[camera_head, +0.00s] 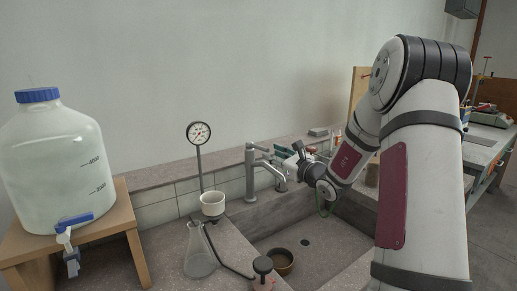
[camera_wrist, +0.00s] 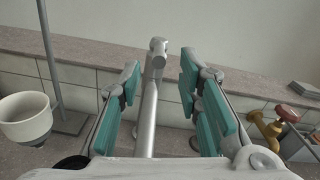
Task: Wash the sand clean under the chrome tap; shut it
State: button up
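The chrome tap (camera_head: 250,174) stands upright at the back edge of the sink, its spout reaching right over the basin. My gripper (camera_head: 288,162) is beside the tap's upper part in the head view. In the wrist view, my gripper (camera_wrist: 159,70) is open with its teal pads apart, and the chrome tap (camera_wrist: 147,118) shows between them. I cannot tell whether the pads touch it. A round brass-coloured dish (camera_head: 281,262) sits on the sink floor below the spout. Its inside is dark, and I cannot make out sand. No clear water stream shows.
A white funnel (camera_head: 212,203) and a glass flask (camera_head: 199,252) stand left of the sink (camera_head: 318,221), with a gauge (camera_head: 198,133) behind. A large carboy (camera_head: 55,165) sits on a wooden stand. A brass tap with a red handle (camera_wrist: 284,112) is at right in the wrist view.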

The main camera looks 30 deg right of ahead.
aim_at(253, 144)
jog(key=w, duration=0.8)
jog(key=shift+w+a, duration=0.2)
jog(key=shift+a, duration=0.1)
grip_shut()
